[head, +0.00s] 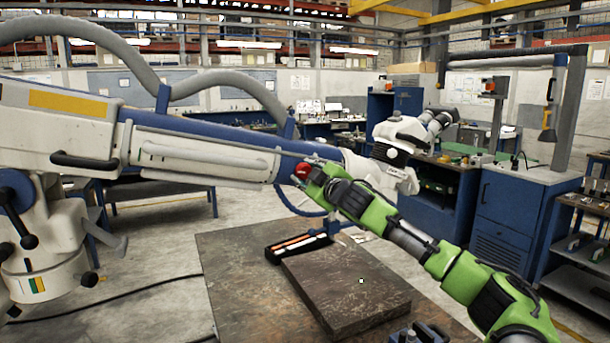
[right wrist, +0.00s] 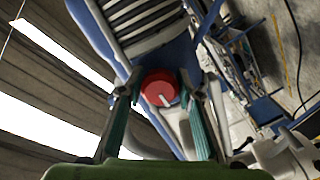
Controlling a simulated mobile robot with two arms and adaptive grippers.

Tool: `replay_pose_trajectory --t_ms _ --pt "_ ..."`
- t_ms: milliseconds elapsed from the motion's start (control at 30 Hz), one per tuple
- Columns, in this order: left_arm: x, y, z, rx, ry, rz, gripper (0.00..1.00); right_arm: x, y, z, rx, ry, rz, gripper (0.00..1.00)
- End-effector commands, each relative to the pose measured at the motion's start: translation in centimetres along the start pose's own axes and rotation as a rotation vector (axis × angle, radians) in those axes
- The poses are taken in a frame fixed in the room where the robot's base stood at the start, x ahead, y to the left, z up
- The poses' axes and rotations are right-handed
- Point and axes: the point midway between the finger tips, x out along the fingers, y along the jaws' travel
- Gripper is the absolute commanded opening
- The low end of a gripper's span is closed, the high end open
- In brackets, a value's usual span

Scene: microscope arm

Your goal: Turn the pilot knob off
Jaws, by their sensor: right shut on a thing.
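The pilot knob (head: 302,170) is a round red knob on the blue-and-white microscope arm (head: 210,155). In the right wrist view the red knob (right wrist: 160,88) has a pale pointer mark low on its face, slanting down to the right. My right gripper (head: 306,172) is at the knob, its arm coming in from the lower right. In the right wrist view its two fingers (right wrist: 158,92) stand on either side of the knob and are shut on it. My left gripper does not show in the head view.
Below the microscope arm is a worn table (head: 235,270) with a thick dark slab (head: 345,285) and a black tray (head: 280,257) of pens or tools. Blue cabinets (head: 510,215) stand at the right. A white jointed base (head: 45,250) fills the left.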

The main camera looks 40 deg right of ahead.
Motion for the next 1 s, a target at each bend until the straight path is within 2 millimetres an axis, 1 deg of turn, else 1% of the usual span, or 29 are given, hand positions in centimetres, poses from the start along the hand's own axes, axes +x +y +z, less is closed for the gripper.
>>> replay_pose_trajectory --t_ms 33,500,1000 --pt "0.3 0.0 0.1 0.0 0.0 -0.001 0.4 0.0 -0.3 0.1 0.035 0.0 -0.002 0.11" --pt "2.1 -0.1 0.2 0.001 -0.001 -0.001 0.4 0.0 -0.4 0.1 0.471 0.001 -0.002 0.11" --pt "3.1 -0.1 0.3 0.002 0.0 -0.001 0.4 0.0 -0.5 -0.1 0.946 0.0 -0.003 0.11"
